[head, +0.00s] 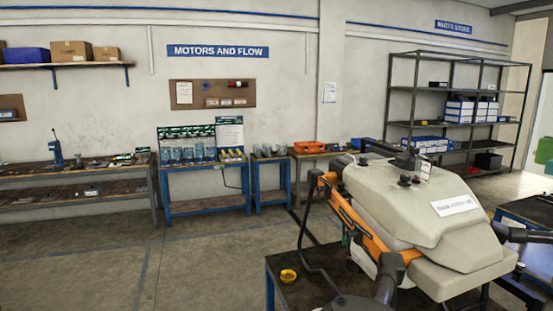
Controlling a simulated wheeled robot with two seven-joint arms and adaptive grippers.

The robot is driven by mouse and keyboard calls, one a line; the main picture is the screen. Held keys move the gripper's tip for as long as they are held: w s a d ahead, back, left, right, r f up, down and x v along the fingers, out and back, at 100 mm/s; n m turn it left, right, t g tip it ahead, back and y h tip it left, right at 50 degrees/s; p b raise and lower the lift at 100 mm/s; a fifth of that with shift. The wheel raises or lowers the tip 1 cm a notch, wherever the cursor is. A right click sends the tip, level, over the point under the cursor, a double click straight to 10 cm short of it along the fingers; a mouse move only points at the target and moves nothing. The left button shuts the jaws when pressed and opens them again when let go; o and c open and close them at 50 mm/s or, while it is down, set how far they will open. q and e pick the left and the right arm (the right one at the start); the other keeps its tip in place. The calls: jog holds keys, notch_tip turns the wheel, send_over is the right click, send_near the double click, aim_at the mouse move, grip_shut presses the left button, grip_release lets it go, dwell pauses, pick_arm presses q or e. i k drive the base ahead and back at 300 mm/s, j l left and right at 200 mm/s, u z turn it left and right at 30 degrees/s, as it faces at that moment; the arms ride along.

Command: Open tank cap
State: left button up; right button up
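The spray drone stands on a dark-topped table (284,296) at the right of the head view, with a large cream tank body (385,205) and an orange frame arm (362,228). Small black fittings (404,181) sit on top of the tank body. I cannot tell whether one of them is the tank cap, or whether it is open. A small round yellow cap-like piece (288,275) lies on the table's left part, apart from the drone. Dark parts overlap the drone's lower front and right side; I cannot make out a gripper among them.
Workbenches with bottles (190,153), an orange case (309,147) and tools line the back wall. A metal rack (459,118) with boxes stands at the back right. Another table (528,210) is at the right edge. The floor (200,270) at left is clear.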

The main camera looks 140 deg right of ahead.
aim_at(403, 160)
jog(key=k+l+z, duration=0.15)
jog(key=l+z, duration=0.2)
jog(key=l, duration=0.25)
jog(key=l+z, duration=0.35)
jog(key=l, duration=0.25)
jog(key=l+z, duration=0.35)
jog(key=l, duration=0.3)
jog(key=l+z, duration=0.8)
jog(key=z, duration=0.35)
jog(key=i+z, duration=0.1)
jog(key=z, duration=0.85)
jog(key=i+l+z, duration=0.1)
jog(key=z, duration=0.4)
